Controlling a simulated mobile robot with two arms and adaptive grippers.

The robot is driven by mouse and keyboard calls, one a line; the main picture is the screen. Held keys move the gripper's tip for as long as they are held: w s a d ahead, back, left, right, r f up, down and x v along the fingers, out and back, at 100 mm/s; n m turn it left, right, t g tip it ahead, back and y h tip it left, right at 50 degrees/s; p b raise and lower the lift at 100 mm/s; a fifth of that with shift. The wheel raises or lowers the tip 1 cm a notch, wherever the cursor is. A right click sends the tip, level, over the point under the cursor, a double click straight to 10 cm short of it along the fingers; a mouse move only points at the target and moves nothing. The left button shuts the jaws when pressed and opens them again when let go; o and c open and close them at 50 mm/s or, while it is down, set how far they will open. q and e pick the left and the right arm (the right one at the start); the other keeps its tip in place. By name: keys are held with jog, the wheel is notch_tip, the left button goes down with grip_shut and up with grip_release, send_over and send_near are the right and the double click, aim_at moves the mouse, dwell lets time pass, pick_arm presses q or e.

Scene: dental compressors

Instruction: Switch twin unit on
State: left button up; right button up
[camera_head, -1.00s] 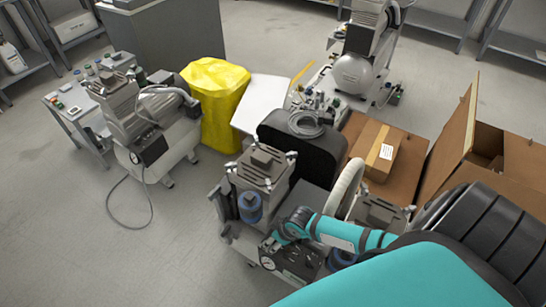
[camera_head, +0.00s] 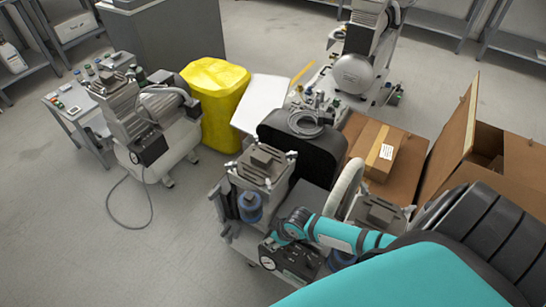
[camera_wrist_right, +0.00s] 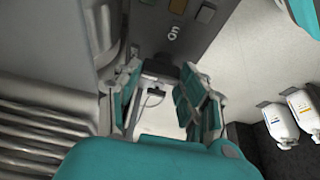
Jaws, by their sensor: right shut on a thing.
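The twin unit (camera_head: 262,166) stands in the lower middle of the head view, with two grey pump heads and blue canisters. Its dark control box (camera_head: 294,258), with a round gauge, faces the front. My right arm reaches over it from the right, and its gripper is largely hidden there. In the right wrist view my right gripper (camera_wrist_right: 163,98) has its teal fingers on either side of a small dark part (camera_wrist_right: 160,70), below a grey panel with an orange button. I cannot tell clearly whether this part is the switch. My left gripper is not in view.
Behind the unit are a black case (camera_head: 303,150) and a cardboard box (camera_head: 380,153). An open carton (camera_head: 510,165) is at the right. The left foreground floor is clear.

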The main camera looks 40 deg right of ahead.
jog(key=shift+r+m+h+p, duration=0.2)
jog(key=shift+m+h+p, duration=0.1)
jog(key=shift+m+p, duration=0.45)
jog(key=m+p, duration=0.2)
jog(key=shift+a+h+p, duration=0.15)
jog(key=shift+h+p, duration=0.25)
jog(key=m+h+p, duration=0.1)
jog(key=m, duration=0.1)
jog(key=shift+a+m+p, duration=0.1)
jog(key=shift+m+p, duration=0.25)
jog(key=shift+f+m+h, duration=0.15)
jog(key=shift+m+h, duration=0.15)
jog(key=shift+m, duration=0.6)
jog(key=shift+m+h, duration=0.4)
jog(key=shift+m, duration=0.5)
jog(key=shift+f+m+g+h, duration=0.1)
jog(key=shift+m+g+h, duration=0.4)
jog(key=shift+m, duration=1.2)
